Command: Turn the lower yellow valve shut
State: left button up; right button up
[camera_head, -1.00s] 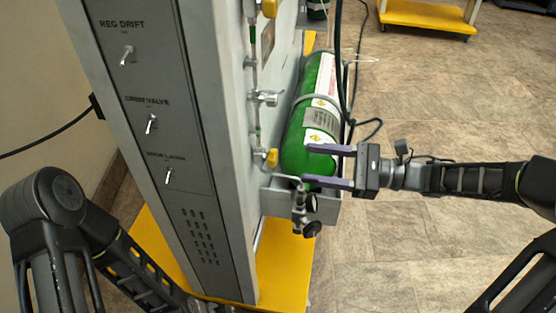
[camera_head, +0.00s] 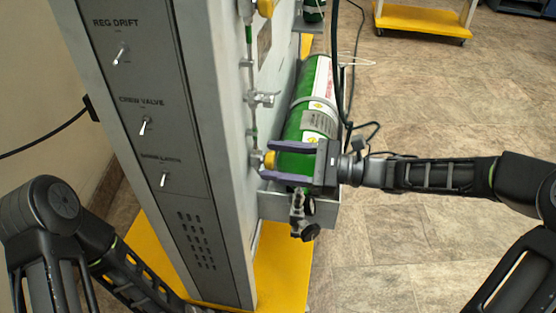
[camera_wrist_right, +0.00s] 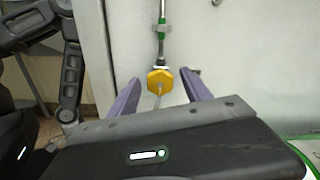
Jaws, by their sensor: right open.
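The lower yellow valve (camera_head: 269,160) is a small knob on the pipe at the side of the grey cabinet. In the right wrist view the valve (camera_wrist_right: 160,80) is a yellow, roughly hexagonal knob below a green-banded pipe. My right gripper (camera_head: 266,161) is open, with its purple fingers pointing left at the cabinet side and one on either side of the valve. In the wrist view the fingers (camera_wrist_right: 163,88) flank the knob, with gaps on both sides. My left arm shows at the lower left; its gripper is not seen.
An upper yellow valve (camera_head: 264,8) and a metal fitting (camera_head: 263,99) sit higher on the same pipe. A green cylinder (camera_head: 304,120) lies behind my right gripper. Black knobs (camera_head: 304,222) hang below it. The cabinet (camera_head: 215,130) has labelled switches.

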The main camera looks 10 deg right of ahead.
jog(key=shift+c, duration=0.5)
grip_shut()
jog(key=shift+m, duration=0.3)
jog(key=m+b, duration=0.1)
jog(key=m, duration=0.1)
jog(key=shift+m, duration=0.4)
jog(key=shift+m+b, duration=0.5)
jog(key=shift+m, duration=1.3)
jog(key=shift+o, duration=0.5)
grip_release()
